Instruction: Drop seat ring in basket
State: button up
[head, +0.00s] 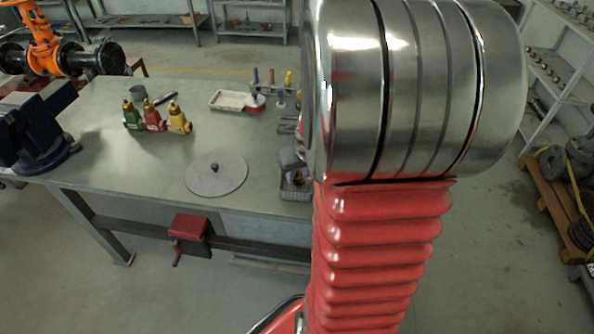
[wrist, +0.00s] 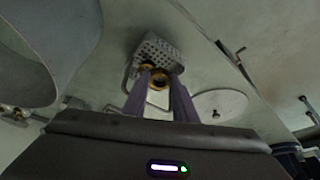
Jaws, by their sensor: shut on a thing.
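The wire-mesh basket (head: 303,190) stands on the workbench near its front edge, partly hidden by my arm. It also shows in the wrist view, where its perforated grey wall (wrist: 152,46) lies just beyond my fingertips. My gripper (wrist: 157,84) has its two purple fingers shut on the brass-coloured seat ring (wrist: 160,77). The ring overlaps the basket's near side in the wrist view; I cannot tell whether it is over the opening or inside. In the head view the gripper is small and mostly hidden at the basket.
A flat grey disc (head: 216,174) lies on the bench (head: 110,170) left of the basket. Green, red and yellow bottles (head: 154,117) stand farther left. A white tray (head: 236,101) lies behind. A blue vise (head: 38,130) is at the left end. The bench between these is clear.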

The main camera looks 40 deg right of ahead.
jog(key=shift+f, duration=0.3)
jog(key=o, duration=1.1)
jog(key=shift+r, duration=0.15)
notch_tip(320, 180, up, 8)
dwell(1.2)
jog(key=shift+f, duration=0.2)
dwell(0.3)
